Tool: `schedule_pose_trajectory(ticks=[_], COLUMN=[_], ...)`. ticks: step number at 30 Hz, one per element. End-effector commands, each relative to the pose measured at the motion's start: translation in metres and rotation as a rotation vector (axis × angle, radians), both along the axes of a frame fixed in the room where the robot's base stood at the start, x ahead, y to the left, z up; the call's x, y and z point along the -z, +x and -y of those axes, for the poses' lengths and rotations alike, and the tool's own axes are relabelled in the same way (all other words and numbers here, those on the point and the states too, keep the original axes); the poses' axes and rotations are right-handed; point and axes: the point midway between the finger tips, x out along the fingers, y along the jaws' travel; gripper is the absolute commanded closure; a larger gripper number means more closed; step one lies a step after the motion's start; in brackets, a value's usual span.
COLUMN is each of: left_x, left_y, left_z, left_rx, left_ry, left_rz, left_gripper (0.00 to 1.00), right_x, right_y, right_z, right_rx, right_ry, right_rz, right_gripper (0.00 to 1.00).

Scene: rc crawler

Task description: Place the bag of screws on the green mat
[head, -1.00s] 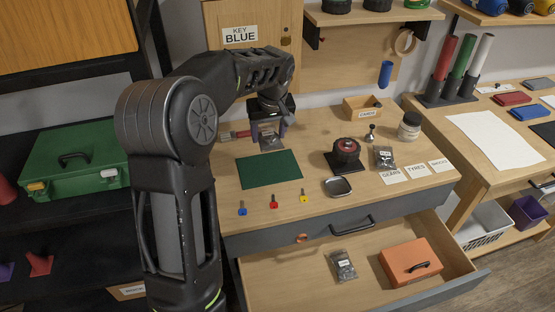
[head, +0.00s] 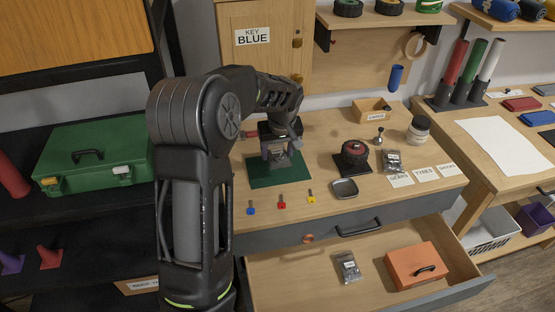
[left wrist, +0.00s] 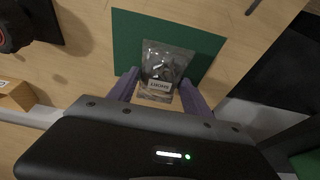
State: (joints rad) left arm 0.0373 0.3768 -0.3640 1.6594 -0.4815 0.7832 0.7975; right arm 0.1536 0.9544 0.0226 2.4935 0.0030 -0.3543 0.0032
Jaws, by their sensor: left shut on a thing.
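The bag of screws is a clear bag of grey parts with a white label (left wrist: 165,65), held between the fingers of my left gripper in the left wrist view. My left gripper (head: 278,156) is shut on this bag, above the green mat (head: 263,180). In the left wrist view the green mat (left wrist: 126,40) lies behind the bag. I cannot tell whether the bag touches the mat; in the head view the gripper partly hides it. My right gripper is not in view.
Blue, red and yellow keys (head: 281,202) lie in front of the mat. A metal dish (head: 344,188), a wheel on a black stand (head: 354,155) and another bag (head: 393,161) stand to the right. The open drawer holds a bag (head: 348,267) and an orange box (head: 415,265).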

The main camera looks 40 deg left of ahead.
Motion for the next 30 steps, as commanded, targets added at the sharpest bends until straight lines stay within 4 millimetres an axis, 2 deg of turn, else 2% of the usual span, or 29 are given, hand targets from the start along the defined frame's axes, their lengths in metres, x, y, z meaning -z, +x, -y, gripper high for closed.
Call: schedule_pose_trajectory(ticks=[4, 10, 22, 23, 30], left_x=[0.009, 0.035, 0.042, 0.04, 0.04], left_y=[-0.001, -0.001, 0.0, 0.0, 0.0], left_z=[0.0, 0.0, 0.0, 0.0, 0.0], left_rx=[0.0, 0.0, 0.001, 0.001, 0.001], left_ry=[0.0, 0.001, 0.0, 0.0, 0.0], left_rz=[-0.003, -0.002, 0.0, 0.0, 0.0], left_gripper=[0.83, 0.83, 0.83, 0.41, 0.21], right_x=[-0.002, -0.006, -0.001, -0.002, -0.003], right_y=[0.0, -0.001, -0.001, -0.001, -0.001], right_z=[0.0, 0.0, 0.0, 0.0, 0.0], right_rx=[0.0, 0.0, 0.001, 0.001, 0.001], right_ry=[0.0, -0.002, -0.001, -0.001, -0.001], right_rz=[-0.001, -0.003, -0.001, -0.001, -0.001], right_gripper=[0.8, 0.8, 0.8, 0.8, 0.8])
